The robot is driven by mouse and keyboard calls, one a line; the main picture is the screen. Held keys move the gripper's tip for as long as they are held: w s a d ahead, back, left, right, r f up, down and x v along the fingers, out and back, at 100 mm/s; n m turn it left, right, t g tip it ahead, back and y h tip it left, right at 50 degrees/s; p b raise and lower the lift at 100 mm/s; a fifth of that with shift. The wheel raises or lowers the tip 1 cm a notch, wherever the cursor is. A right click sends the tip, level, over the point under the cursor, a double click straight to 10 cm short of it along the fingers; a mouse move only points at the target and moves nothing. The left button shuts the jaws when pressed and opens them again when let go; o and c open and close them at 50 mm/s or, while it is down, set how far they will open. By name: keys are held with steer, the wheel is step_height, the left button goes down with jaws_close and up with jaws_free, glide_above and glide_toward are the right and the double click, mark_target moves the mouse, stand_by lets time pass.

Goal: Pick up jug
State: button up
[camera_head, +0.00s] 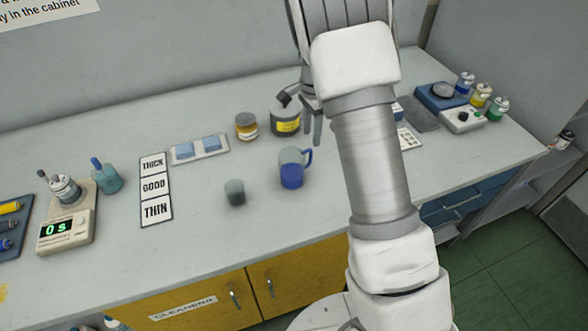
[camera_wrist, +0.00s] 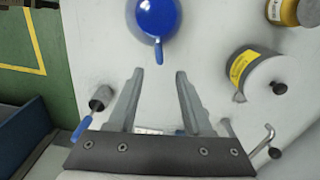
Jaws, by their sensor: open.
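The jug (camera_head: 291,170) is clear with blue contents and a blue handle on its right side. It stands upright on the bench in the head view. In the wrist view the jug (camera_wrist: 153,20) is seen from above at the top edge, partly cut off, with its handle pointing down toward the fingers. My gripper (camera_wrist: 160,74) is open and empty, its fingertips apart from the jug, with the handle roughly in line with the gap. In the head view my gripper (camera_head: 312,122) is behind and right of the jug, partly hidden by my arm.
A small grey cup (camera_head: 235,192) stands left of the jug. A grey can with a yellow label (camera_head: 286,121) and an amber jar (camera_head: 246,126) stand behind it. A white tray with blue pads (camera_head: 200,148) lies back left. The bench in front of the jug is clear.

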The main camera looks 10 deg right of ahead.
mark_target(310, 163)
step_height(310, 163, down, 10)
steer(key=shift+r, duration=0.1)
jaws_close()
stand_by(0.5)
stand_by(1.2)
